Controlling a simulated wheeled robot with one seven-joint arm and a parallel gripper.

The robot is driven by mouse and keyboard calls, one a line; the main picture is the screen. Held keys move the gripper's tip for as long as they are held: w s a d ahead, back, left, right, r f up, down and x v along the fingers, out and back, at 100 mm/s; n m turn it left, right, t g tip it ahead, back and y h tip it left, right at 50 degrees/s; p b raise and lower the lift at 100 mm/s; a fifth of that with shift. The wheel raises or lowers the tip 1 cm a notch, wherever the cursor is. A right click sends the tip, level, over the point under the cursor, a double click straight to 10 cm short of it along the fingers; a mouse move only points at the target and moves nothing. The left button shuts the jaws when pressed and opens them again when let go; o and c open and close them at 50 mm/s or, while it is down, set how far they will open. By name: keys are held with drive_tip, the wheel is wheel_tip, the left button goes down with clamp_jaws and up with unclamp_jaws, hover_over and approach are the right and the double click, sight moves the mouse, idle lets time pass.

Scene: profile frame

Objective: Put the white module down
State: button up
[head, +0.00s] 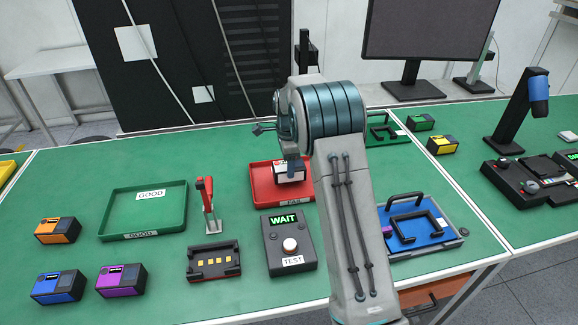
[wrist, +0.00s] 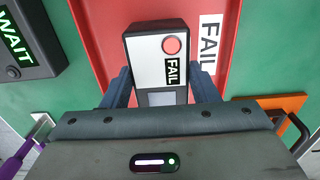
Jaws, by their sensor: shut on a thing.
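The white module (wrist: 151,58) is between the two fingers of my gripper (wrist: 160,88) in the wrist view. Its top face has a red round light and a FAIL label. In the head view the module (head: 289,174) shows at the red FAIL tray (head: 262,188), partly hidden by my arm. The red tray (wrist: 105,22) lies beneath the module in the wrist view. I cannot tell whether the module touches the tray floor. My gripper is shut on the module, and its fingers are mostly hidden in the head view.
A green GOOD tray (head: 172,190) stands empty on the left. The WAIT test box (head: 288,250), a red-handled clamp (head: 208,205) and a black fixture (head: 213,262) are near the red tray. Orange (head: 57,230), blue (head: 58,287) and purple (head: 121,281) modules stand at the left front.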

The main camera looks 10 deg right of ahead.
drive_tip(key=shift+f, duration=1)
drive_tip(key=shift+f, duration=0.2)
drive_tip(key=o, duration=1.1)
